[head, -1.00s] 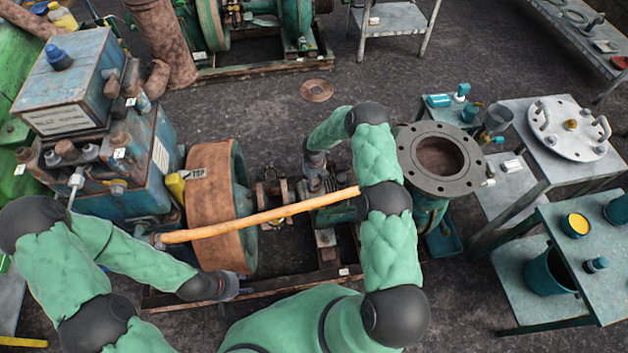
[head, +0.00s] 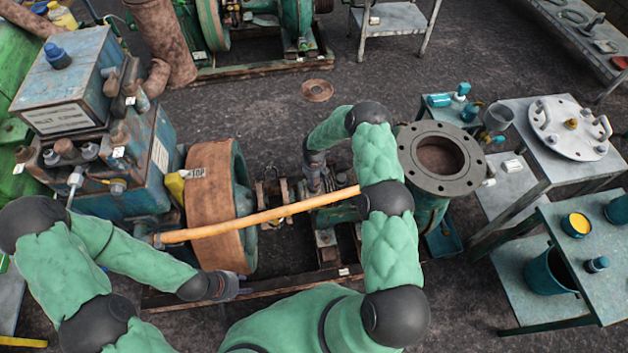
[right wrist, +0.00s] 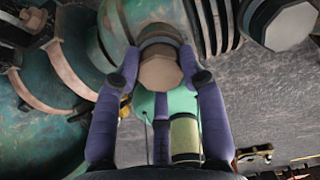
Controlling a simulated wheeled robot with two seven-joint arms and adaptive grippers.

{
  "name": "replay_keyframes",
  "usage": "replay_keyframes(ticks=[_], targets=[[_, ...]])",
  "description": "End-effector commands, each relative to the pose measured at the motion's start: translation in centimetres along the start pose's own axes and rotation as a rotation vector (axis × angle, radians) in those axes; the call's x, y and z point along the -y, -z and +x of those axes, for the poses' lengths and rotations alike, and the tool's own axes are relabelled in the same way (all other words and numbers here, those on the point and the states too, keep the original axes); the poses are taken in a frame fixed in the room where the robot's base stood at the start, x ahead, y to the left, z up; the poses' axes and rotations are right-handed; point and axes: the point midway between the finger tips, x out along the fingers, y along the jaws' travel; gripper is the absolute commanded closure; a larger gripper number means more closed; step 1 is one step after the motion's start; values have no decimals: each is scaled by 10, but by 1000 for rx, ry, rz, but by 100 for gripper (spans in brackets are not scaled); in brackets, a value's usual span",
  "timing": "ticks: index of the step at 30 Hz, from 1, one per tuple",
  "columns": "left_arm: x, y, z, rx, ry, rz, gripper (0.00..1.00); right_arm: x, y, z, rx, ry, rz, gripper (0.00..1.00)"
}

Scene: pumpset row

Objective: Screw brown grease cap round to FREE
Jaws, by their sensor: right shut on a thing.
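The brown grease cap (right wrist: 160,70) has a flat, many-sided end and sits on a round collar on the green pump housing in the right wrist view. The purple fingers of my right gripper (right wrist: 162,82) are around it and shut on it. In the head view my right gripper (head: 316,182) reaches down at the shaft between the big pulley and the flanged pump, and the cap there is too small to make out. No FREE mark is readable. My left gripper (head: 238,289) is low beside the pulley, apart from the cap; its fingers are too small to judge.
A big brown-rimmed pulley (head: 210,205) and an orange bar (head: 265,216) lie left of my right arm. The flanged pump pipe (head: 440,158) stands just right of it. Another hexagonal fitting (right wrist: 288,26) is near the right fingers. Side tables (head: 590,235) stand at the right.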

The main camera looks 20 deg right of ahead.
Motion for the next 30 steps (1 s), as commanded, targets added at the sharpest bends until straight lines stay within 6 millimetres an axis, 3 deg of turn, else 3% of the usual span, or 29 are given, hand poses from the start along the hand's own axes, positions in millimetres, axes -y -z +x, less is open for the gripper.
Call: replay_keyframes(ticks=[7,16,17,19,27,30], targets=[[2,0,5,0,0,0,60,1,2,4,-5,0,-231,92],[2,0,5,0,0,0,60,1,3,4,-6,0,-262,92],[2,0,5,0,0,0,60,1,3,4,-6,0,-262,53],[2,0,5,0,0,0,60,1,3,4,-6,0,-262,34],[2,0,5,0,0,0,60,0,1,2,-2,0,-261,31],[2,0,5,0,0,0,60,0,1,2,-2,0,-260,35]])
